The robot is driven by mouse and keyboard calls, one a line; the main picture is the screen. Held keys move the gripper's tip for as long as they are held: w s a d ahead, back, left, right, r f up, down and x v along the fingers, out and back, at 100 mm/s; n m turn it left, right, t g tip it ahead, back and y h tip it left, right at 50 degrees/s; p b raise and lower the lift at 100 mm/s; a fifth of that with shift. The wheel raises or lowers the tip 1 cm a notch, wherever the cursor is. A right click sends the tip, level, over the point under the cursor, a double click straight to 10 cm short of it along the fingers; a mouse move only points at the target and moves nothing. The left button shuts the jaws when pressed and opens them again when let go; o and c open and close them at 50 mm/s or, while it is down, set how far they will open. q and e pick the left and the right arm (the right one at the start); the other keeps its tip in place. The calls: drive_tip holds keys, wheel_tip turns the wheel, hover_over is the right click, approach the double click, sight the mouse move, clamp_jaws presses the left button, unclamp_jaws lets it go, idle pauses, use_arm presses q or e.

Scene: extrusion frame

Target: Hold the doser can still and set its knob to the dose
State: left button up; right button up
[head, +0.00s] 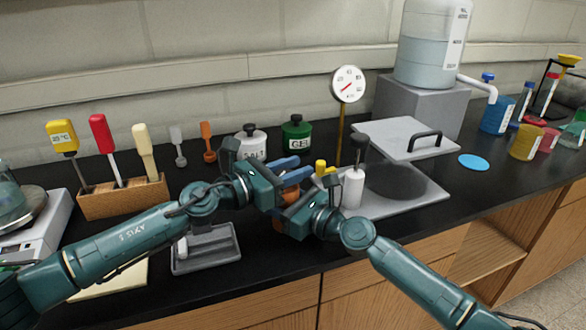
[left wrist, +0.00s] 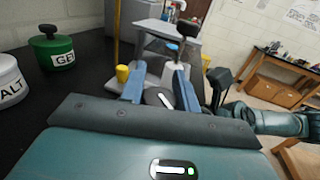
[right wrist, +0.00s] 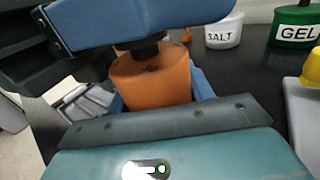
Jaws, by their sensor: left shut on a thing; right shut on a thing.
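The doser can is an orange cylinder (right wrist: 152,80) with a dark knob (right wrist: 146,46) on top. In the left wrist view the knob's round grey top (left wrist: 158,98) shows a white mark between the blue fingers. My left gripper (head: 291,168) is shut on the knob from above the can. My right gripper (head: 292,196) is shut around the can's body, with blue fingers on either side of it in the right wrist view. In the head view the grippers hide most of the can. A white dial (head: 348,84) with a red needle stands on a yellow post behind; its numbers are too small to read.
Salt (head: 251,141) and gel (head: 296,134) jars stand behind the grippers. A grey tray (head: 206,250) lies front left. A small yellow-topped item is beside the fingers.

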use_arm(q)
drive_tip(key=shift+d+m+g+h, duration=0.15)
drive_tip(key=shift+m+g+h, duration=0.3)
drive_tip(key=shift+g, duration=0.25)
drive_tip(key=m+g, duration=0.1)
drive_tip(key=g, duration=0.1)
drive_tip(key=m+g+h, duration=0.1)
drive_tip(key=m+g, duration=0.1)
drive_tip(key=m+g+h, duration=0.1)
drive_tip(key=m+g, duration=0.1)
drive_tip(key=g, duration=0.1)
drive_tip(key=shift+s, duration=0.35)
drive_tip(key=shift+s+m+g+y, duration=0.15)
drive_tip(key=shift+m+g, duration=0.75)
drive_tip(key=shift+g, duration=0.55)
drive_tip(key=shift+s+m+g+y, duration=0.15)
drive_tip(key=shift+m+g, duration=0.7)
drive_tip(key=shift+g, duration=0.6)
drive_tip(key=shift+s+f+m+g, duration=0.1)
drive_tip(key=shift+s+m+g, duration=0.1)
drive_tip(key=shift+m+g, duration=0.4)
drive_tip(key=o, duration=1)
drive_tip(key=shift+g, duration=0.3)
